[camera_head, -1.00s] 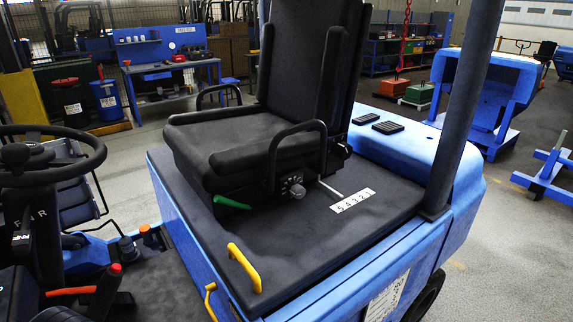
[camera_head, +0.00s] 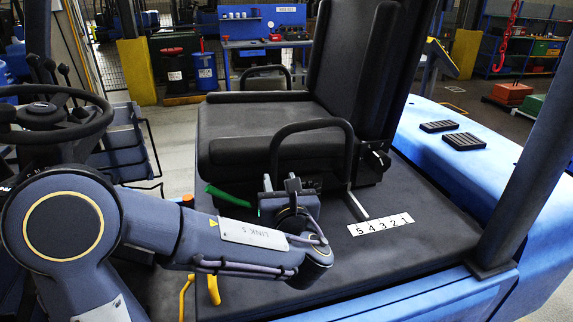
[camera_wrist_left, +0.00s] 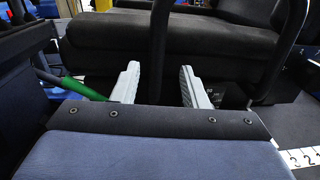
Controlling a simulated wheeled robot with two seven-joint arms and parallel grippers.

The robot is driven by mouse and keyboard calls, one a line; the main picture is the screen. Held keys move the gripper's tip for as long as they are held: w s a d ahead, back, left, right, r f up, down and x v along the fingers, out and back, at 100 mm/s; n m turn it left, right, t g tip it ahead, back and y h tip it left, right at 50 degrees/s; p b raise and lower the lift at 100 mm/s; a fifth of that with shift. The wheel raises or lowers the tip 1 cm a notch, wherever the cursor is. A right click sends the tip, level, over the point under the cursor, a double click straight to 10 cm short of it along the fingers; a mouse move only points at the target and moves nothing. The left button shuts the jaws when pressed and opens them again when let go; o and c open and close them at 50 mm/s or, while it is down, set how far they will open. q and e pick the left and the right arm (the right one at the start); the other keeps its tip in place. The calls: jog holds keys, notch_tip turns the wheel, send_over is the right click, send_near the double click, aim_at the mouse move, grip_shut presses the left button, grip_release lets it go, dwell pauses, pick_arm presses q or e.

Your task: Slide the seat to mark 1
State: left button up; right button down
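The black seat (camera_head: 262,134) stands on the dark deck of a blue vehicle. A number strip (camera_head: 380,224) reading 5 4 3 2 1 lies beside it; mark 1 is at its right end. A pale rod (camera_head: 357,206) from the seat's side ends near the 5 end. A green lever (camera_head: 227,196) sticks out at the seat's front. My left gripper (camera_head: 281,186) is at the armrest's front post. In the left wrist view its fingers (camera_wrist_left: 161,86) are apart, with the black armrest post (camera_wrist_left: 159,45) between them; contact is unclear. My right gripper is out of view.
A steering wheel (camera_head: 48,114) is at the left. A yellow handle (camera_head: 213,287) is at the deck's front edge. A dark post (camera_head: 515,160) rises at the right. The deck right of the strip is bare.

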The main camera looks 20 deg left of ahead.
aim_at(274, 169)
pick_arm(q)
jog(key=p+x, duration=0.2)
jog(key=x, duration=0.5)
jog(key=shift+a, duration=0.25)
jog(key=shift+s, duration=0.1)
jog(key=shift+c, duration=0.4)
grip_shut()
